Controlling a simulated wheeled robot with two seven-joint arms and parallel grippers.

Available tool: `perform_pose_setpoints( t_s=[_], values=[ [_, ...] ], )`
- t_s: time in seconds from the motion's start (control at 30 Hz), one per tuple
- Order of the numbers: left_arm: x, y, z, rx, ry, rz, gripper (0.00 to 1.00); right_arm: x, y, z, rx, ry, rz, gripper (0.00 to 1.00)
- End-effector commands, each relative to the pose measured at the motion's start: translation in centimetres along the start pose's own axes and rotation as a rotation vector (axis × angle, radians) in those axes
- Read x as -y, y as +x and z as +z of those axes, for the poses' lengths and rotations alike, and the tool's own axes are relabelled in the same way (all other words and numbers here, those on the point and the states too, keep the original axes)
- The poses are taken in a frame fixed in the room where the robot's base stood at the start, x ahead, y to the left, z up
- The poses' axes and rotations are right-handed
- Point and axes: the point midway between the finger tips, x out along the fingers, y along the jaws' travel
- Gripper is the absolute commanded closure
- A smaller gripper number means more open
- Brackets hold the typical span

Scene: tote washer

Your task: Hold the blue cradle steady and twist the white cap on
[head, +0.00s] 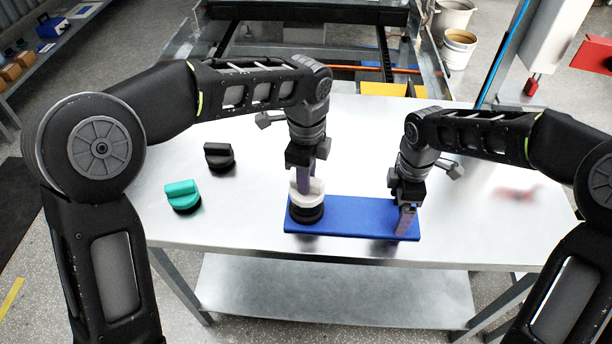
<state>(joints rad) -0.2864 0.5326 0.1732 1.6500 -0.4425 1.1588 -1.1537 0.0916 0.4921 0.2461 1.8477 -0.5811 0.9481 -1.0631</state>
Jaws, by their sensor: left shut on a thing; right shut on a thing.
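The blue cradle (357,216) lies flat near the front edge of the metal table. The white cap (308,196) sits over a black round part (306,215) at the cradle's left end. I cannot tell how far the cap is seated. My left gripper (304,186) points down and is shut on the white cap, hiding part of its grip. My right gripper (405,220) points down and is shut on the right end of the blue cradle.
A teal cap (183,197) and a black cap (218,157) stand on the table (260,180) to the left. A red blurred patch (515,193) shows on the right of the table. Buckets (459,48) stand on the floor behind. The tabletop between the caps and cradle is clear.

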Motion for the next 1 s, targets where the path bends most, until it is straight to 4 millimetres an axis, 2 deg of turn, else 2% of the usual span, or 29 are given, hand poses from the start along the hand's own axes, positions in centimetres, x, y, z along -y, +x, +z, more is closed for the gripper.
perform_pose_setpoints(
  t_s=[0.03,0.6,0.73,0.77,1.0],
  values=[
    [-0.01,0.32,0.15,0.000,0.083,0.003,1.00,0.45,0.52,0.06,0.002,-0.002,-0.014,0.84],
    [0.11,0.38,0.09,-0.001,1.209,0.003,1.00,0.45,0.49,0.06,0.002,-0.002,-0.014,0.84],
    [0.11,0.39,0.06,-0.001,1.385,0.003,1.00,0.45,0.48,0.06,0.002,-0.002,-0.014,0.84],
    [0.10,0.37,0.04,0.000,1.378,0.004,0.75,0.45,0.48,0.06,0.002,-0.002,-0.014,0.84],
    [0.12,0.24,-0.01,0.000,1.373,0.002,0.55,0.44,0.48,0.07,0.003,-0.003,-0.014,0.84]
  ],
)
